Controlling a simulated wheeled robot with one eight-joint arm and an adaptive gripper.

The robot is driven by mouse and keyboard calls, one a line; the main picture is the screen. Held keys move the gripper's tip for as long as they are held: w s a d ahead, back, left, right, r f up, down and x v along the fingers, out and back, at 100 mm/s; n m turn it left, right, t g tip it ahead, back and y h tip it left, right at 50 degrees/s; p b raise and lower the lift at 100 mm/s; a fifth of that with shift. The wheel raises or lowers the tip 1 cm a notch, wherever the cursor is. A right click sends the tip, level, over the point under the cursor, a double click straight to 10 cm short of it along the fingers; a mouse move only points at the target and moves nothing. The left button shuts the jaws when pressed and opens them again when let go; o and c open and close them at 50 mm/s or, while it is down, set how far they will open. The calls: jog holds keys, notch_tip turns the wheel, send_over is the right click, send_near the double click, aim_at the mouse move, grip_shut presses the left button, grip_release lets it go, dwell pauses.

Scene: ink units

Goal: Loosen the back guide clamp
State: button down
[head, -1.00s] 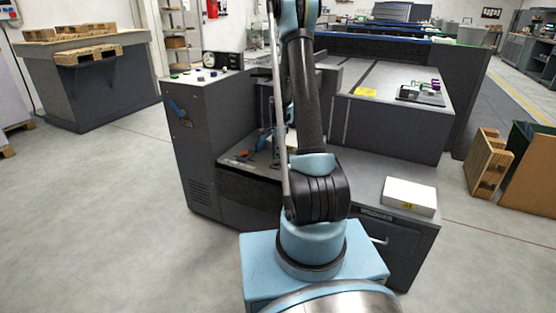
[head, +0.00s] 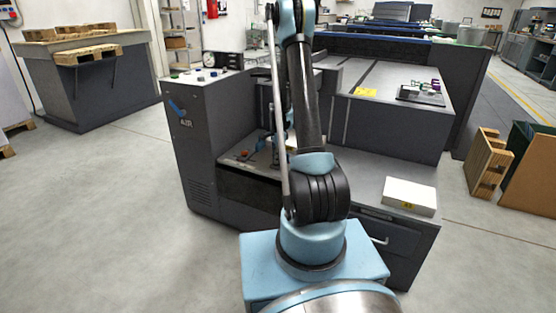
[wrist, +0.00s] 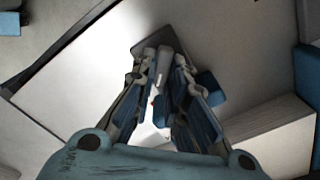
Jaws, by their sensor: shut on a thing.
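In the wrist view my gripper (wrist: 163,62) has its two fingers closed on a grey lever-like piece (wrist: 164,60) with a dark end, which I take to be the back guide clamp. The fingers hide its lower part, so I cannot tell how tight the clamp is. A small blue block (wrist: 208,88) shows beside the right finger. In the head view the gripper and the clamp are mostly hidden behind my arm, over the recessed part of the machine.
The dark machine cabinet (head: 215,140) with a blue lever (head: 177,107) stands left of my arm. A white box (head: 409,195) lies on the lower counter at right. The floor at left is open.

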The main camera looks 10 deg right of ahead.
jog(key=shift+n, duration=0.3)
jog(key=n, duration=0.3)
jog(key=shift+w+a+n, duration=0.1)
jog(key=shift+w+n, duration=0.1)
jog(key=shift+n, duration=0.1)
jog(key=n, duration=0.4)
jog(key=shift+w+a+n, duration=0.15)
jog(key=shift+n, duration=0.15)
jog(key=n, duration=0.4)
jog(key=shift+a+n, duration=0.15)
jog(key=shift+n, duration=0.15)
jog(key=shift+a+n, duration=0.15)
jog(key=shift+n, duration=2.05)
jog(key=c, duration=1.9)
grip_release()
